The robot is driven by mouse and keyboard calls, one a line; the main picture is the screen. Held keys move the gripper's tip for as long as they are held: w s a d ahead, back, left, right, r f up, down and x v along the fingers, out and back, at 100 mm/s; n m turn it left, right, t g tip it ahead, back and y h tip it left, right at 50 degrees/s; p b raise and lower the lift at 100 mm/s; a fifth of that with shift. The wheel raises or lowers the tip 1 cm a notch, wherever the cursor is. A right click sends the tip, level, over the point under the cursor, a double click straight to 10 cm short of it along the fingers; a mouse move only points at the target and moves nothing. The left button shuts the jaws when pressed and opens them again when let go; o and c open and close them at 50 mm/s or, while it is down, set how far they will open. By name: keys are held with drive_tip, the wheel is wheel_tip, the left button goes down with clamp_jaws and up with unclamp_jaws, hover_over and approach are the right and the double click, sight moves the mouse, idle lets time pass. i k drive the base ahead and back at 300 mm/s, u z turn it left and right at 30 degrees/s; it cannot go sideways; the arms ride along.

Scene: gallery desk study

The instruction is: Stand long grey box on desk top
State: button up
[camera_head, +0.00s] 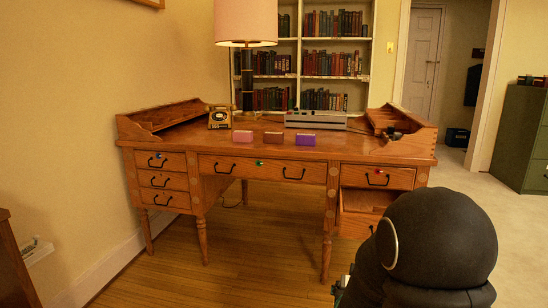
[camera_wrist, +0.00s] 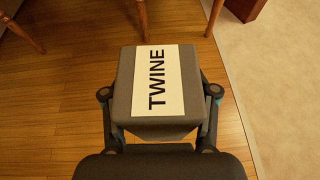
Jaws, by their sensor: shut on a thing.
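The desk (camera_head: 250,147) is wooden, with raised side trays and a mostly bare front top. In the wrist view, my gripper (camera_wrist: 160,98) is shut on a grey box (camera_wrist: 122,92) with a white label reading TWINE. Its fingers clasp the left and right sides. The box is over the wooden floor, off the desk top, and its far end and full length are hidden. In the head view my dark arm covers the lower right and hides the box.
A lower right drawer (camera_head: 360,210) stands open. A green cabinet (camera_head: 522,140) is at right.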

sight(344, 145)
drive_tip(key=k, duration=0.8)
drive_tip(key=z, duration=0.9)
drive_tip(key=i, duration=1.2)
drive_tip(key=u, duration=0.15)
